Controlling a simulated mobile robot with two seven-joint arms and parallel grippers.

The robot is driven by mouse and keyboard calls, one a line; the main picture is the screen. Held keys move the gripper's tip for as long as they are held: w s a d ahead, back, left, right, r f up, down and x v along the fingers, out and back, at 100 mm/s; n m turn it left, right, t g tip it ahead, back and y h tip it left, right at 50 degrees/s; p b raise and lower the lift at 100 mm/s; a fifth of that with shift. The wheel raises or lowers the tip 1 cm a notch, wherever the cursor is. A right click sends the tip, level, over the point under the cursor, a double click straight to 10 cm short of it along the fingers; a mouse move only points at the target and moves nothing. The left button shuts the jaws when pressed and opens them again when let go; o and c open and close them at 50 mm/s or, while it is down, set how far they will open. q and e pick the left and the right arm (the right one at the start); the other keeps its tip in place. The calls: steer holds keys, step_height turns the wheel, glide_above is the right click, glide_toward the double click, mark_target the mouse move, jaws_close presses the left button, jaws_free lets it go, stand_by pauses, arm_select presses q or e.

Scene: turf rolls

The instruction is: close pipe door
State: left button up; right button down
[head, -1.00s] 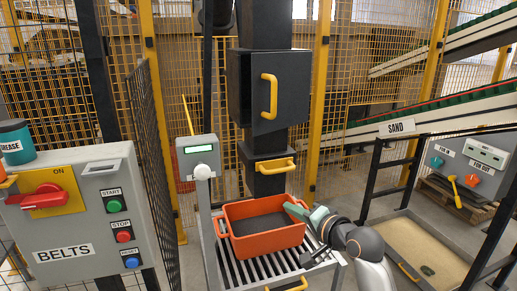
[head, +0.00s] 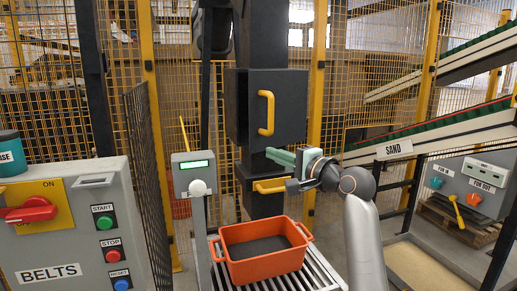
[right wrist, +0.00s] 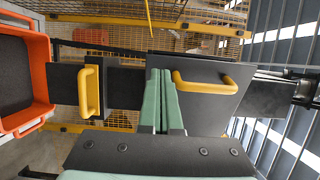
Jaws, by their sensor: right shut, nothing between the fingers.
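The pipe door (head: 290,100) is a dark panel with an upright yellow handle (head: 266,113) on the black vertical pipe. I cannot tell exactly how far it stands open. My right gripper (head: 271,155) reaches in from the right, just below the door, with its green fingers pointing left. In the right wrist view the fingers (right wrist: 160,74) are together and empty, close beside the door (right wrist: 208,112) and its handle (right wrist: 205,82). Contact with the door cannot be told. My left gripper is not in view.
A lower yellow handle (head: 270,186) sits on the pipe below my gripper. An orange crate (head: 264,268) with dark contents stands on the roller rack (head: 313,275). The grey belts panel (head: 60,240) is at left; a sand bay (head: 425,267) is at right.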

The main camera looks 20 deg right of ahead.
mark_target(251, 145)
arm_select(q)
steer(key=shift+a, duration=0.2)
arm_select(e)
steer(key=x, duration=0.6)
steer(key=shift+w+a, duration=0.15)
steer(key=shift+w, duration=0.05)
arm_select(q)
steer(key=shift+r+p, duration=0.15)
steer(key=shift+p, duration=0.15)
